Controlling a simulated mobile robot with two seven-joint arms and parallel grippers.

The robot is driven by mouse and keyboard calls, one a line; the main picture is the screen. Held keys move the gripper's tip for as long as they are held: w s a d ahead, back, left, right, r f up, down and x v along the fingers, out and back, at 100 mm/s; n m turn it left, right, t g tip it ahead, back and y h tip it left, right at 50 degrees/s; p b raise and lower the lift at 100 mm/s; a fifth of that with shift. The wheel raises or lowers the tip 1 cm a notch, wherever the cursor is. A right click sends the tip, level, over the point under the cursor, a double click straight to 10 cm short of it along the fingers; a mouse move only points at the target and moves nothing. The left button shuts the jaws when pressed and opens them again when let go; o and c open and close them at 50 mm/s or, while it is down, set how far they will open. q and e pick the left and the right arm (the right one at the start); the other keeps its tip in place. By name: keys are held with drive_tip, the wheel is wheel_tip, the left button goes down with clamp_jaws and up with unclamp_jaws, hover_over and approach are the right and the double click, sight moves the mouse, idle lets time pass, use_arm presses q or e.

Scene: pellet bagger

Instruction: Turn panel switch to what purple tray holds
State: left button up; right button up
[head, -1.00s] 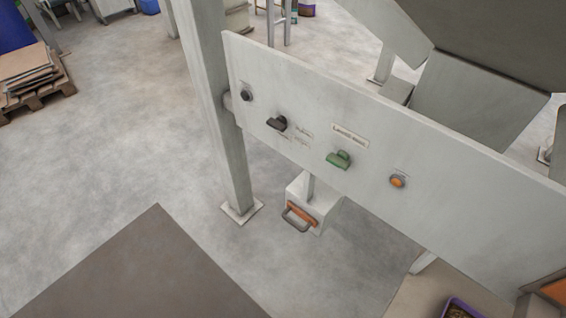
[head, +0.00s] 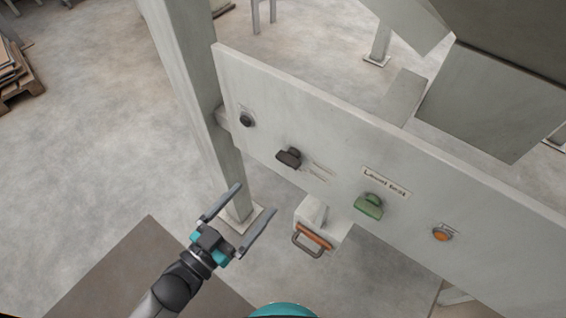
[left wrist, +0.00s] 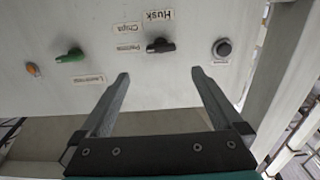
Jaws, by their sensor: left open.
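The black switch (head: 289,158) sits on the light grey panel (head: 330,118), with small labels to its right. In the left wrist view the panel shows upside down. There the black switch (left wrist: 160,46) has labels around it, one reading Husk (left wrist: 159,15) and one Chips (left wrist: 126,28); a third is blurred. Which label the switch points to is unclear. My left gripper (head: 257,200) is open and empty, in front of and below the black switch, apart from the panel. In the left wrist view the switch lies beyond the fingertips (left wrist: 160,74). The purple tray and my right gripper are out of view.
The panel also carries a black button (head: 246,120), a green switch (head: 369,206) by a "Level test" label and an orange button (head: 442,233). A grey post (head: 190,90) stands at its left end. A box with an orange-brown handle (head: 313,237) hangs below.

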sight(285, 163)
use_arm(q)
drive_tip(key=x, duration=1.2)
drive_tip(key=shift+w, duration=0.1)
drive_tip(key=shift+c, duration=0.2)
drive_tip(key=c, duration=1.3)
